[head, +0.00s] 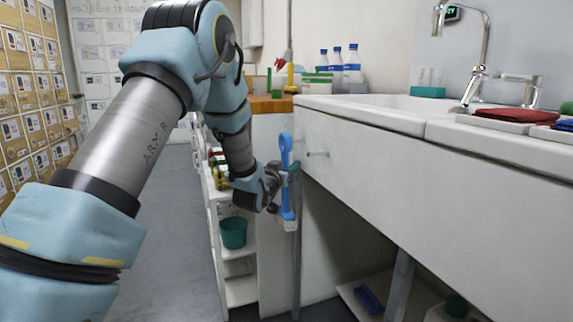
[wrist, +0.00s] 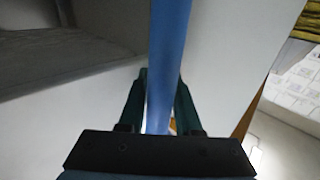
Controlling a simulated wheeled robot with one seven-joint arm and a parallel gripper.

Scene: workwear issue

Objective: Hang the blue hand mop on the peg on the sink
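The blue hand mop (head: 287,204) hangs upright in my gripper (head: 287,168), with its ring-shaped end up and its pale head down. My gripper is shut on the handle. In the wrist view the blue handle (wrist: 168,45) runs between the two dark green fingers of my gripper (wrist: 161,80). The peg (head: 318,154) is a small pin sticking out of the white front of the sink (head: 420,165). The mop's ring is just left of the peg and a little higher in the head view, apart from it. The ring is out of the wrist view.
A white shelf unit with a green bucket (head: 233,232) stands left of the sink. Bottles (head: 337,66) stand behind the basin, and a red cloth (head: 507,113) lies on the right. Under the sink are a leg (head: 400,284) and a low shelf. The floor at left is clear.

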